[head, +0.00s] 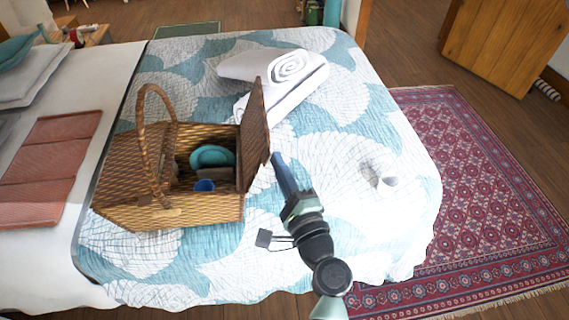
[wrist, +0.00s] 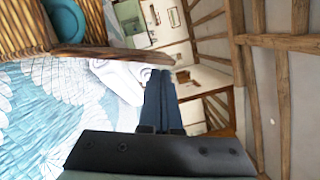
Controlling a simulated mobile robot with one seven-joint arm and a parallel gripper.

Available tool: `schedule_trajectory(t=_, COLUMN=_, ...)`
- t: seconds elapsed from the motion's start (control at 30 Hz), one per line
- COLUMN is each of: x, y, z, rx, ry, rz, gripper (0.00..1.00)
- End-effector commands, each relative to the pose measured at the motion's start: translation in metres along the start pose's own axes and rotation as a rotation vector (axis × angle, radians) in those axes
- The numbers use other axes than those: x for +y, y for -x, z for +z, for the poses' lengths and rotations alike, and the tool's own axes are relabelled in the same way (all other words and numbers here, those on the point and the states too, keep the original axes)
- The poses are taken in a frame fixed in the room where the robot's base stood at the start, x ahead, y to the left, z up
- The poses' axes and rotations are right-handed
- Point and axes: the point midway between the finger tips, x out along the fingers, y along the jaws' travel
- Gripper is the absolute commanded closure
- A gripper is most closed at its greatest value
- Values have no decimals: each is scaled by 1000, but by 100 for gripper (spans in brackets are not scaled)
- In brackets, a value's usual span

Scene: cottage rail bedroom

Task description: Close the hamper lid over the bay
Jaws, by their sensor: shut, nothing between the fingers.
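A wicker hamper (head: 150,215) sits on the bed. Its left half is covered, and an arched handle (head: 142,125) stands over the middle. Its right lid (head: 256,130) stands up, open, at the right side of the bay. The bay holds a teal dish (head: 210,156), a blue cup (head: 204,186) and something brown, partly hidden. My gripper (head: 276,157) is shut and empty, just right of the raised lid on its outer side. I cannot tell if they touch. In the wrist view, the shut fingers (wrist: 160,75) are beside a wicker edge, with the teal dish (wrist: 66,20) at upper left.
White rolled towels (head: 290,75) lie on the bed behind the lid. A small whitish object (head: 384,180) lies on the quilt to the right. Pillows and a coral blanket (head: 50,165) are at left. The quilt right of my gripper is mostly clear. A red rug (head: 480,190) lies beyond the bed.

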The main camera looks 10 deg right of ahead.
Motion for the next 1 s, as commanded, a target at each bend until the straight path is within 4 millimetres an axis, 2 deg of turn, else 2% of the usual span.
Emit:
schedule_trajectory(t=0.67, x=-3, y=-3, z=13, rx=-2, ry=79, rz=20, gripper=100)
schedule_trajectory(t=0.87, x=-4, y=-6, z=24, rx=-2, ry=146, rz=38, gripper=100)
schedule_trajectory(t=1.0, x=-6, y=-9, z=39, rx=-4, ry=236, rz=59, gripper=100)
